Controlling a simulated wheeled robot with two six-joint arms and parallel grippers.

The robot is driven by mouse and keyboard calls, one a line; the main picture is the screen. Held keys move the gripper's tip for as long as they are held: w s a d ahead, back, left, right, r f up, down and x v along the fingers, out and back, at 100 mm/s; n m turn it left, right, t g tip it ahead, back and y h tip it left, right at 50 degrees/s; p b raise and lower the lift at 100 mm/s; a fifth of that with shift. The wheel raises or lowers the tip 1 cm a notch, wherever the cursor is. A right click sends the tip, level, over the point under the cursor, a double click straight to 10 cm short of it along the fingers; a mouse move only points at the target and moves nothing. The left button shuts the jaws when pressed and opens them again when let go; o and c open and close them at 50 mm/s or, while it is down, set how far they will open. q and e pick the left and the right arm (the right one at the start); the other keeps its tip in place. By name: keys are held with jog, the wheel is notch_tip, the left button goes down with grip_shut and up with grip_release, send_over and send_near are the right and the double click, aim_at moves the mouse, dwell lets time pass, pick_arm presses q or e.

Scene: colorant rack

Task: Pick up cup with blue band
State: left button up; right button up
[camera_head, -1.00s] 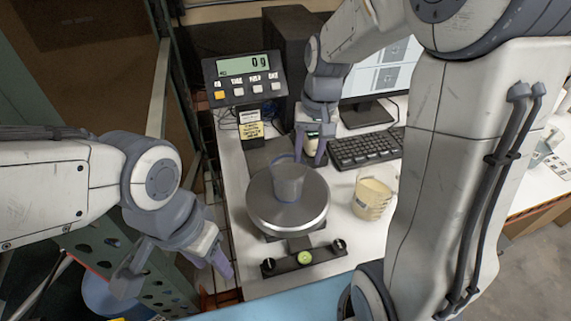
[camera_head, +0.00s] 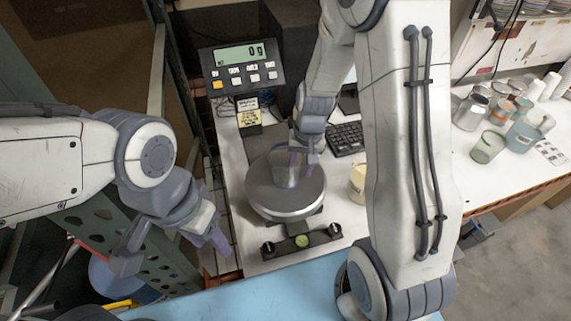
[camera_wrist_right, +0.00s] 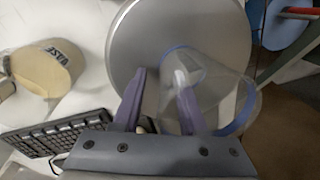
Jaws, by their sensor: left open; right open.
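The clear cup with blue band (camera_head: 284,172) stands on the round metal scale plate (camera_head: 262,190) in the head view. In the right wrist view the cup (camera_wrist_right: 217,92) shows a blue band around its wide rim and a blue ring at its far end. My right gripper (camera_head: 303,158) is open right at the cup. In the right wrist view one finger of the gripper (camera_wrist_right: 160,82) overlaps the cup; I cannot tell if that finger is inside or in front of the wall. My left gripper (camera_head: 172,248) is open and empty at the left, off the table.
The scale display (camera_head: 241,65) reads 0 g behind the plate. A beige-filled container (camera_head: 357,184) stands right of the scale, partly behind my right arm; it also shows in the wrist view (camera_wrist_right: 42,68). A keyboard (camera_head: 345,137) lies behind. Several cups stand at far right.

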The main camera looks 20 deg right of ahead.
grip_shut()
jog(key=shift+r, duration=0.15)
